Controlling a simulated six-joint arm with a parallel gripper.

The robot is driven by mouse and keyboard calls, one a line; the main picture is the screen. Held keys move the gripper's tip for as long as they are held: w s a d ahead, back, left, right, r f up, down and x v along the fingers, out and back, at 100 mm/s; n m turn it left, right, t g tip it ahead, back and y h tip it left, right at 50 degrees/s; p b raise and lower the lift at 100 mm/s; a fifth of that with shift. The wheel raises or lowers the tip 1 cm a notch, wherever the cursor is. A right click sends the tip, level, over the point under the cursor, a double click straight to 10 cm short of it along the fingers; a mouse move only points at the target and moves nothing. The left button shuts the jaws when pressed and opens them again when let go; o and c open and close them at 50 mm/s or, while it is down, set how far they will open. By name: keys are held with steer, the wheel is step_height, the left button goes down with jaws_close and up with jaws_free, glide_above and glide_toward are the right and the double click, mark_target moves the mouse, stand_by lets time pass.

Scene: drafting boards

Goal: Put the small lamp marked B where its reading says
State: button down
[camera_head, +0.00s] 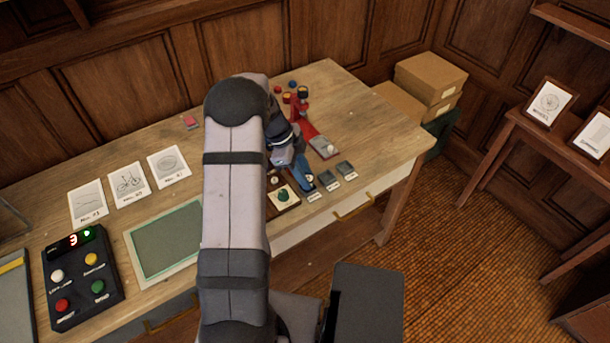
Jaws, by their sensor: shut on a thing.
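My arm reaches over the wooden table (380,115), and my gripper (302,168) is low over its right part, partly hidden by my own wrist. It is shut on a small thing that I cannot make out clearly. A blue part shows at the gripper, but I cannot tell whether it is a finger or the held thing. No letter B is readable. Small dark square pads (327,178) with white labels lie along the front edge beside the gripper. A black control box (80,285) at left has a lit display (73,240) that seems to show a red 3, with green beside it.
A brown board with a green-topped piece (283,196) lies just left of the gripper. Picture cards (130,184) and a green drafting mat (165,245) lie left. The table's right end is clear.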

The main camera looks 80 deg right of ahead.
steer(key=shift+f+b, duration=0.4)
steer(key=shift+b, duration=0.15)
steer(key=c, duration=1.4)
jaws_free()
steer(key=shift+o, duration=0.5)
steer(key=shift+o, duration=1)
steer(key=shift+r, duration=0.1)
steer(key=shift+r+p, duration=1.7)
steer(key=shift+r, duration=1.75)
